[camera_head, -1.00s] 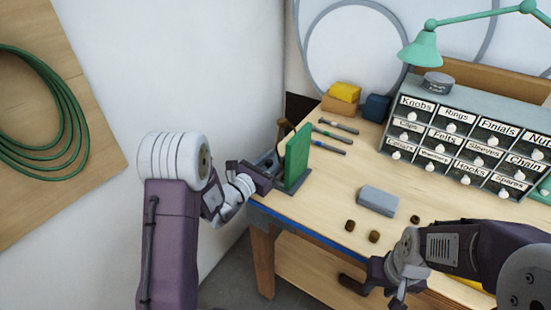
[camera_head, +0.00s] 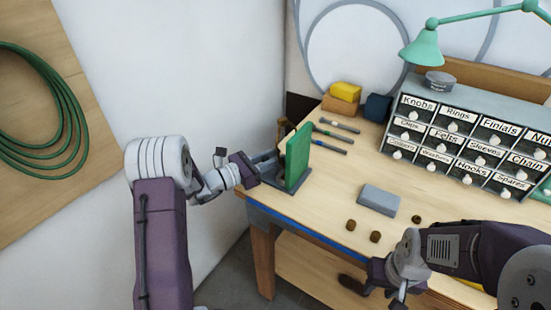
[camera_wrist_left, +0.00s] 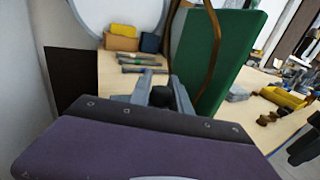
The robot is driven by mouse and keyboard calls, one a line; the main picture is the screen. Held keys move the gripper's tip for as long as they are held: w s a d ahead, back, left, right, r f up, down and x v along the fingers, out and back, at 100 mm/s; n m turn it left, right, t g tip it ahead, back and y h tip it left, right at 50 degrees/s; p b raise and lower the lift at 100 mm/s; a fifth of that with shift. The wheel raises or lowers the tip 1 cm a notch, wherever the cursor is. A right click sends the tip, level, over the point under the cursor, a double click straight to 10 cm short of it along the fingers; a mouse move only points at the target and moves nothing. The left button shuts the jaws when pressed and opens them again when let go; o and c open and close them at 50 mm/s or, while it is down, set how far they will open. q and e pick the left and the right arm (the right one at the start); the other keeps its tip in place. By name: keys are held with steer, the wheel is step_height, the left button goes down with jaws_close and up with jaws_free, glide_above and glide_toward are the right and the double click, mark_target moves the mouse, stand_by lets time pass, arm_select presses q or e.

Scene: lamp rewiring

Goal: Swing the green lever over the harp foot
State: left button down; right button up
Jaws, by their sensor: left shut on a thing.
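A green upright panel (camera_head: 298,158) stands on a dark base at the bench's left corner; it also shows in the left wrist view (camera_wrist_left: 222,50). I cannot make out a separate green lever. My left gripper (camera_head: 270,163) is left of the panel. In the left wrist view its fingers (camera_wrist_left: 157,90) are shut on a dark round knob (camera_wrist_left: 161,97). A thin brown curved rod (camera_wrist_left: 212,45) rises beside the panel's near face; the harp foot is not clearly visible. My right gripper (camera_head: 397,293) is at the bench's front edge, its fingers too unclear to judge.
Several slim tools (camera_head: 333,135) lie behind the panel. A grey block (camera_head: 378,200) and small brown knobs (camera_head: 375,237) lie right of it. Labelled drawers (camera_head: 465,140) stand at the back. The wall is close on the left. The bench middle is mostly clear.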

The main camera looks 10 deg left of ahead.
arm_select(q)
steer(key=m+g+h, duration=0.1)
steer(key=g, duration=0.1)
steer(key=m+g+h, duration=0.1)
steer(key=m+g, duration=0.1)
steer(key=m+g+h, duration=0.1)
steer(key=g, duration=0.1)
steer(key=shift+w+a+f+m+h+p, duration=0.1)
steer(key=shift+w+a+m+h+p, duration=0.2)
steer(key=shift+w+h, duration=0.1)
steer(key=shift+w+m+g+h, duration=0.1)
steer(key=shift+m+g+h, duration=0.5)
steer(key=shift+m+g, duration=0.9)
steer(key=shift+g, duration=0.5)
steer(key=shift+g+b, duration=0.35)
steer(key=shift+g, duration=0.25)
steer(key=c, duration=1.5)
jaws_free()
steer(key=shift+w, duration=0.1)
